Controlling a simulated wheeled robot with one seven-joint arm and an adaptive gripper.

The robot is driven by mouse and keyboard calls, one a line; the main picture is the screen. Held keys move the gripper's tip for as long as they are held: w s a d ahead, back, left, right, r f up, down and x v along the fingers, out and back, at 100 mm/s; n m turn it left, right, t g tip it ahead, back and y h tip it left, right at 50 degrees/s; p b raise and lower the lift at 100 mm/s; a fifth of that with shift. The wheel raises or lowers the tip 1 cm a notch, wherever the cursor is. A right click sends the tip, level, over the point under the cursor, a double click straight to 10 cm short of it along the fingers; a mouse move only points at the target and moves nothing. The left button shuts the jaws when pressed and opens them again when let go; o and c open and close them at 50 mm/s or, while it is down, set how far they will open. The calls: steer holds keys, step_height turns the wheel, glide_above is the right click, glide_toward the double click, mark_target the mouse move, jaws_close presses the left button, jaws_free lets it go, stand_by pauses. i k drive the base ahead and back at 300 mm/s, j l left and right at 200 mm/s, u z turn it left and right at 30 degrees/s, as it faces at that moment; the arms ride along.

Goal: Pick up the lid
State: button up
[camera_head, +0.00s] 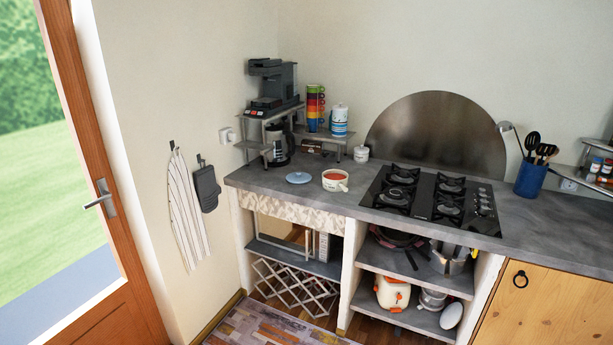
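A light blue round lid (298,178) lies flat on the grey counter, left of a white pot (335,181) with reddish contents. The lid and the pot stand apart, with a small gap of bare counter between them. Nothing covers the lid. My gripper does not show in the head view.
The counter (262,180) is bare around the lid. Behind it are a metal shelf with a coffee machine (275,88), a glass jug (277,146) and stacked coloured cups (315,108). A small white jar (361,154) and a gas hob (434,198) are to the right.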

mark_target(296, 178)
steer(key=i+j, duration=0.2)
steer(key=i, duration=0.5)
steer(key=i+j, duration=0.2)
steer(key=i, duration=0.45)
steer(key=i+j+u, duration=0.1)
steer(key=i+j, duration=0.15)
steer(key=i, duration=0.45)
steer(key=i+j, duration=0.15)
steer(key=i, duration=0.5)
steer(key=i+j, duration=0.15)
steer(key=i, duration=0.55)
